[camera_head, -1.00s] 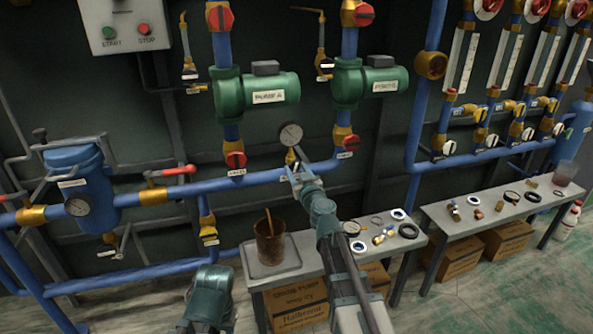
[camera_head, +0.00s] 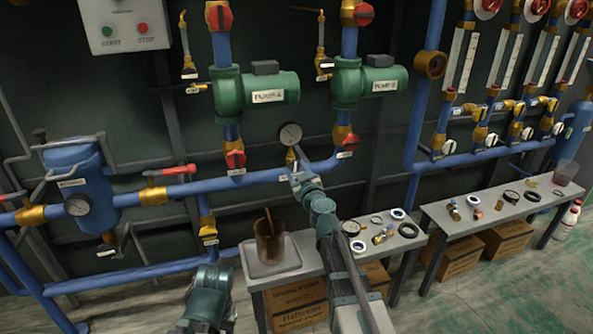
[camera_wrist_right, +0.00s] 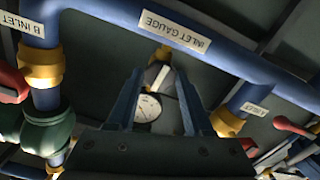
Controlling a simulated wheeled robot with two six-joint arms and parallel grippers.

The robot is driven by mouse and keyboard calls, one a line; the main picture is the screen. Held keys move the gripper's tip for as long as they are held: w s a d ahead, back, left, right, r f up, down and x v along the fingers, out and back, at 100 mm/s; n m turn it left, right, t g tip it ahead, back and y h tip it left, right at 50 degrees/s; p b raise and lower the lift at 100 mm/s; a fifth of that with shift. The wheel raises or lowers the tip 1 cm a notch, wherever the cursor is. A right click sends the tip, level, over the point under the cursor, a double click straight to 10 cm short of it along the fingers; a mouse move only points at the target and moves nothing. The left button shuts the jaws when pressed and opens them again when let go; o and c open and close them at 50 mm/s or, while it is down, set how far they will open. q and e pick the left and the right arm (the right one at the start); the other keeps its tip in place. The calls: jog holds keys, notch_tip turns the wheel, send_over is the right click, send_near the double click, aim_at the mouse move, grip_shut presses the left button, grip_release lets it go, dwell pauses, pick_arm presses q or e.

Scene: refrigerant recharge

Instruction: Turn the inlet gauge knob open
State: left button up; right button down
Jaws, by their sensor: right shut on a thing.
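The inlet gauge (camera_head: 290,134) is a round dial on the blue pipe between the two pumps. In the right wrist view the gauge dial (camera_wrist_right: 147,108) shows between my gripper's fingers, below the INLET GAUGE label (camera_wrist_right: 176,31). The gauge's small valve knob (camera_wrist_right: 158,76) is pale and sits at the brass fitting (camera_wrist_right: 162,53). My right gripper (camera_head: 296,178) reaches up to the pipe just under the gauge and is shut on the knob. The fingers (camera_wrist_right: 160,85) stand on either side of it. My left gripper is not clearly visible.
Red-handled valves sit at pump A's inlet (camera_head: 235,159) and pump B's inlet (camera_head: 347,142). A red lever (camera_head: 176,170) sticks out at the left. Below stands a bench (camera_head: 395,246) with a rusty can (camera_head: 269,242) and small parts.

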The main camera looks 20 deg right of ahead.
jog(key=shift+c, duration=2.1)
grip_release()
jog(key=shift+s, duration=0.1)
jog(key=s, duration=0.7)
jog(key=shift+d, duration=0.15)
jog(key=shift+w, duration=0.1)
